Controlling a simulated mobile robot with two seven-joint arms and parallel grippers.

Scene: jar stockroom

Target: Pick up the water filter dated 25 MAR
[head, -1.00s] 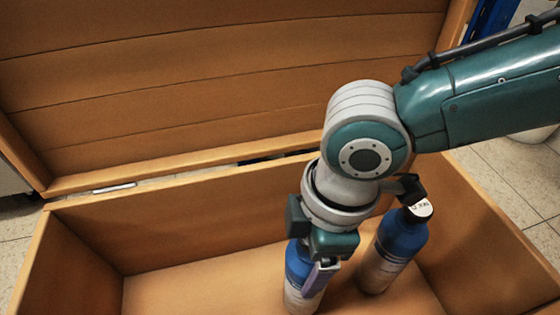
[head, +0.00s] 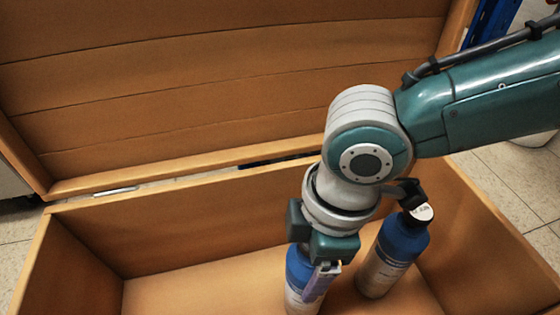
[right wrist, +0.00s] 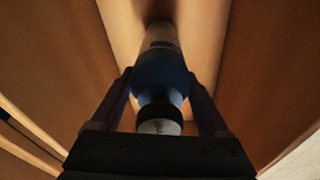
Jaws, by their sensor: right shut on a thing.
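A blue and white water filter (head: 297,268) stands in the wooden chest, below my right gripper (head: 322,272). My right gripper is shut on this filter near its upper part, with one finger showing in front of it. In the right wrist view the held filter (right wrist: 160,75) lies between the two fingers, its dark cap and pale label toward the camera. The label's writing is too dim to read. A second water filter (head: 395,256) stands to the right, with a white label on its black cap; its date is too small to read. My left gripper is not in view.
The open wooden chest (head: 200,235) surrounds both filters, with its lid (head: 220,80) raised behind. The chest's floor (head: 190,293) is bare at the left. The second filter stands close beside my right gripper.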

